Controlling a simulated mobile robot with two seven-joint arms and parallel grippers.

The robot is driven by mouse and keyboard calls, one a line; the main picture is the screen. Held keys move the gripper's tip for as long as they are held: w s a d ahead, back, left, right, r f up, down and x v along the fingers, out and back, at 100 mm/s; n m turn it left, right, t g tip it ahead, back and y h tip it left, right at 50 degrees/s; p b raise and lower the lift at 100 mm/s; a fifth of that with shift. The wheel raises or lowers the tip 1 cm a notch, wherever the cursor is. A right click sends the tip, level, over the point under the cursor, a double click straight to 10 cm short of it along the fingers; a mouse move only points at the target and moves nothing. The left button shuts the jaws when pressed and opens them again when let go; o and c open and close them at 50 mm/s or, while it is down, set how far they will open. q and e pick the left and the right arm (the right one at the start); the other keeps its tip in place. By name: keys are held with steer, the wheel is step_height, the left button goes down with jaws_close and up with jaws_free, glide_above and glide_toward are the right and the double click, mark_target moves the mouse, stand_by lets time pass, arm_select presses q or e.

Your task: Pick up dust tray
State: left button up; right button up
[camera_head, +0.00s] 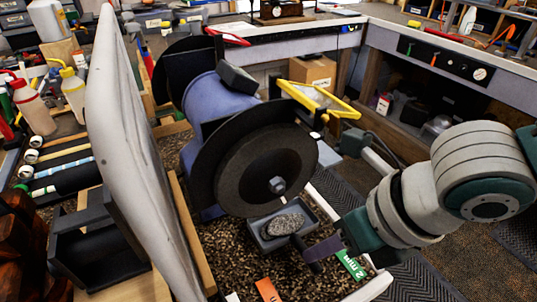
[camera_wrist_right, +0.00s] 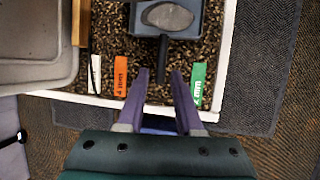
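The dust tray (camera_head: 262,240) is a small blue-grey tray with a mound of grey dust in it, sitting on brown granules under the grinder's dark wheel. It also shows at the top of the right wrist view (camera_wrist_right: 194,27), with its dark handle (camera_wrist_right: 163,58) pointing toward me. My right gripper (camera_wrist_right: 158,76) is open, its two purple fingers one on each side of the handle's end, with visible gaps. In the head view the right gripper (camera_head: 320,250) is at the tray's near right side. My left gripper is not in view.
A blue bench grinder (camera_head: 216,103) stands right above the tray. A large pale panel (camera_head: 125,140) rises to its left. Orange (camera_wrist_right: 120,76) and green (camera_wrist_right: 199,84) labels lie near the white rim (camera_wrist_right: 228,40) of the granule bed. Open floor lies to the right.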

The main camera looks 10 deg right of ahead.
mark_target(295, 240)
steer(key=shift+x, duration=2.3)
steer(key=shift+s+d, duration=0.1)
steer(key=shift+d, duration=0.05)
steer(key=shift+c, duration=0.3)
jaws_close()
